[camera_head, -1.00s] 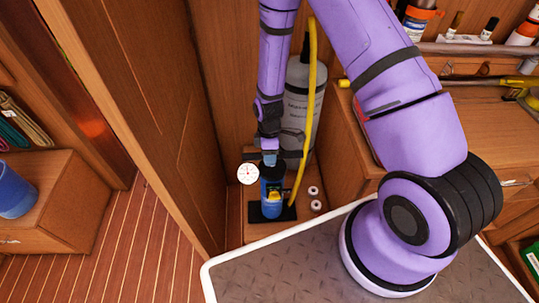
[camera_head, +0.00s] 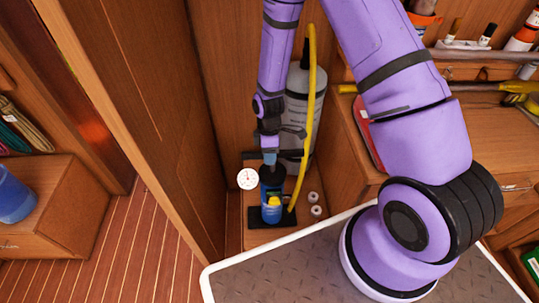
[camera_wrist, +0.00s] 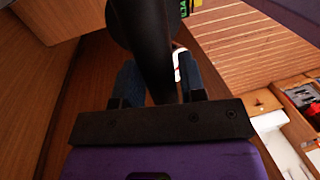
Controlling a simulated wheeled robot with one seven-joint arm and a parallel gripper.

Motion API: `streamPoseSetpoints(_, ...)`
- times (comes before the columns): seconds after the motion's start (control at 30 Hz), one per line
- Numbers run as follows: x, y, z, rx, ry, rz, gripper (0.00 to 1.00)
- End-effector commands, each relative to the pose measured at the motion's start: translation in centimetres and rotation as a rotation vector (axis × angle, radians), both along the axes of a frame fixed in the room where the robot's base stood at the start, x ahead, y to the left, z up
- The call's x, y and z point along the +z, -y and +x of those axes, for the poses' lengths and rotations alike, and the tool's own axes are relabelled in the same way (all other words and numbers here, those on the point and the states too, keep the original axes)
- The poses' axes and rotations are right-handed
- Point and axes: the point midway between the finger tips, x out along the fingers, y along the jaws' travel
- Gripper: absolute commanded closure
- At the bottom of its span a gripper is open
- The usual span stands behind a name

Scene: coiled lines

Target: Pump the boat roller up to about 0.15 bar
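The blue and black pump (camera_head: 272,188) stands upright on a dark foot plate, with a yellow part low on its front. A round white gauge (camera_head: 247,179) is beside its top; the needle is too small to read. A yellow hose (camera_head: 311,95) runs from near the pump up along a grey upright cylinder with lettering (camera_head: 301,110), which seems to be the boat roller. My gripper (camera_head: 269,159) is right above the pump. In the wrist view a black shaft (camera_wrist: 153,45) passes between the blue fingers (camera_wrist: 160,88), which appear closed on it.
A wooden door or panel (camera_head: 140,90) stands close on the left. A wooden bench (camera_head: 440,130) with tools is on the right. Two small pale rings (camera_head: 314,204) lie beside the pump. A blue container (camera_head: 14,195) sits far left.

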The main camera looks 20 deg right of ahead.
Motion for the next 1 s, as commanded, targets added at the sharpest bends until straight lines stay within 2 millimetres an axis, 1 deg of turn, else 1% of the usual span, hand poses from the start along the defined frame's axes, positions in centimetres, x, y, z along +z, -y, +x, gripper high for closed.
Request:
streamPoseSetpoints(0.03, 0.0, 0.0, 0.0, 0.000, 0.000, 0.000, 0.50)
streamPoseSetpoints(0.07, 0.0, 0.0, 0.0, 0.000, 0.000, 0.000, 0.45)
streamPoseSetpoints(0.33, 0.0, 0.0, 0.0, 0.000, 0.000, 0.000, 0.45)
streamPoseSetpoints(0.47, 0.7, 0.1, 0.2, 0.000, 0.002, 0.000, 0.45)
streamPoseSetpoints(0.57, 1.9, 0.1, 0.4, 0.000, 0.003, 0.001, 0.45)
streamPoseSetpoints(0.8, 6.0, 0.4, 1.2, 0.000, 0.004, 0.001, 0.45)
streamPoseSetpoints(1.0, 9.0, 0.5, 1.8, 0.000, 0.003, 0.001, 0.45)
